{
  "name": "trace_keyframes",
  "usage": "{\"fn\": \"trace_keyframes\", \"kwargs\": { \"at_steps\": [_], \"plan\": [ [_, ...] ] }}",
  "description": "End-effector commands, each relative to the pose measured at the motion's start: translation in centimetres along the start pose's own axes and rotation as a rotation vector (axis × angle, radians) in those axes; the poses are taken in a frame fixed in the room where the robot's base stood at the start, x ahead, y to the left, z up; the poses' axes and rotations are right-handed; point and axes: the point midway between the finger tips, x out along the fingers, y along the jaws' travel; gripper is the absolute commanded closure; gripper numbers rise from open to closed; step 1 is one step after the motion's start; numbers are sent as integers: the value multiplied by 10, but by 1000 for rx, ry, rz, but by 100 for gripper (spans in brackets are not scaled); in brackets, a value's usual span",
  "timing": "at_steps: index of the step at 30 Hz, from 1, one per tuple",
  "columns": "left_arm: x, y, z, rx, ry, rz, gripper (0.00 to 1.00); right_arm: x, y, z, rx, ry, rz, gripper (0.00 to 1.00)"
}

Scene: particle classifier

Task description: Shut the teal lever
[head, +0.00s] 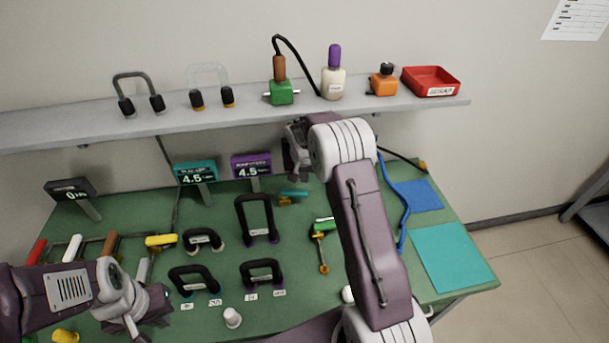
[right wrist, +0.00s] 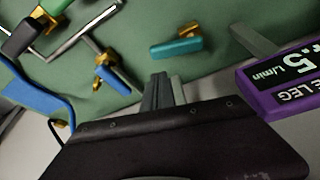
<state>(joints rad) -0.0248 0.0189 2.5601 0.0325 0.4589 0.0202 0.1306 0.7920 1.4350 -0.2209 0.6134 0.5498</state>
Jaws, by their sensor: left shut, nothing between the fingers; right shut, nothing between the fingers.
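The teal lever (head: 293,194) is a short handle on a brass valve fitting on the green panel, below the purple display. In the right wrist view the teal lever (right wrist: 177,48) lies nearly sideways, with its brass fitting at its right end. My right gripper (head: 295,172) is shut and empty, above and behind the lever in the head view. In the right wrist view its fingertips (right wrist: 163,84) point toward the lever, with a visible gap between. My left gripper (head: 134,326) is shut and empty at the lower left, far from the lever.
Several black loop handles stand left of the lever. A shelf (head: 170,122) runs above, carrying bottles and a red tray (head: 430,80).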

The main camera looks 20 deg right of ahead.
Motion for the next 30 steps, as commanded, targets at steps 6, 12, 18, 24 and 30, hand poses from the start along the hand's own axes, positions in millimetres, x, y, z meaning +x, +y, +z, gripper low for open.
{"fn": "trace_keyframes", "kwargs": {
  "at_steps": [6,12,18,24,30],
  "plan": [
    [-5,0,-1,0,0,0,100,41,0,1,1,-3,0,100],
    [-6,0,-1,0,0,0,100,59,0,0,1,0,-1,100],
    [-6,0,-1,0,0,0,100,62,0,0,1,1,-2,100],
    [-5,0,-1,0,0,0,100,62,0,0,3,1,-1,100],
    [3,0,0,0,0,0,100,63,0,4,39,-1,13,100]
  ]
}}
